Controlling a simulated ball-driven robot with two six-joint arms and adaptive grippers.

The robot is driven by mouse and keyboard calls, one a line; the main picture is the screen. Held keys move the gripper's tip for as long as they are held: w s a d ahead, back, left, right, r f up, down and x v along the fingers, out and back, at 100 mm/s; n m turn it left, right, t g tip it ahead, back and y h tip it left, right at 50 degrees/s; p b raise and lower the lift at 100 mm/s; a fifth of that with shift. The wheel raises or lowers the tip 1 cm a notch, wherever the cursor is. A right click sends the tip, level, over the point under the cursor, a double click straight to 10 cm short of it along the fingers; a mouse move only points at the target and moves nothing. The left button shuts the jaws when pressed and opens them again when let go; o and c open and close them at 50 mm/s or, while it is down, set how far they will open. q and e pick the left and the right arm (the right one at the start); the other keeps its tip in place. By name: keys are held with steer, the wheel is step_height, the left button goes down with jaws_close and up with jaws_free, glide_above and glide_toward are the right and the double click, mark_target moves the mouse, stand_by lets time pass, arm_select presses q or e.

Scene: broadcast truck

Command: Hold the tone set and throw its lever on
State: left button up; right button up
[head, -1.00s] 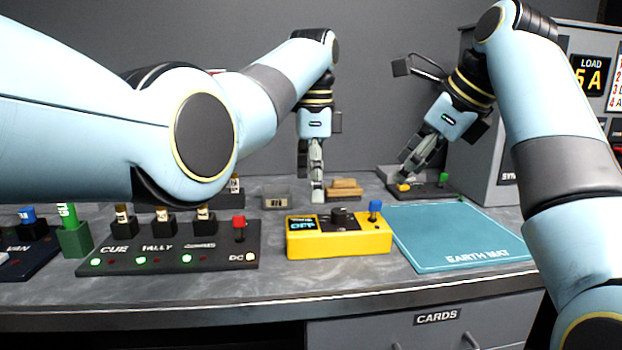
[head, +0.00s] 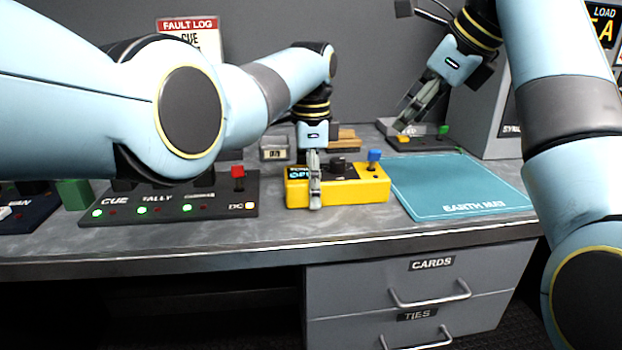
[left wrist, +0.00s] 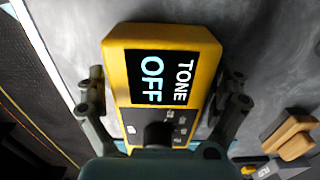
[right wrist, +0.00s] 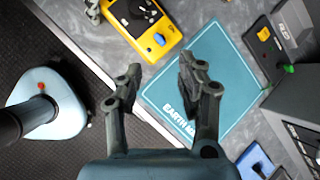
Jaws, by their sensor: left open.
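The tone set (head: 360,193) is a yellow box on the bench with a black dial and a blue-capped lever (head: 374,160). In the left wrist view its display (left wrist: 160,80) reads "TONE OFF". My left gripper (head: 314,195) is down at the set's left end in the head view. In the left wrist view, its open fingers (left wrist: 165,92) stand on either side of the yellow body, with gaps showing. My right gripper (head: 408,122) is high at the back right; in its own view the fingers (right wrist: 160,72) are apart and empty. The blue lever (right wrist: 160,39) shows there too.
A teal earth mat (head: 455,185) lies right of the set. A dark cue panel (head: 165,205) with a red lever (head: 238,172) is to its left. A wooden block (head: 345,142) and small meter (head: 274,149) stand behind. Drawers (head: 420,285) are below the front edge.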

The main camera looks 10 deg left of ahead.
arm_select(q)
steer(key=c, duration=1.3)
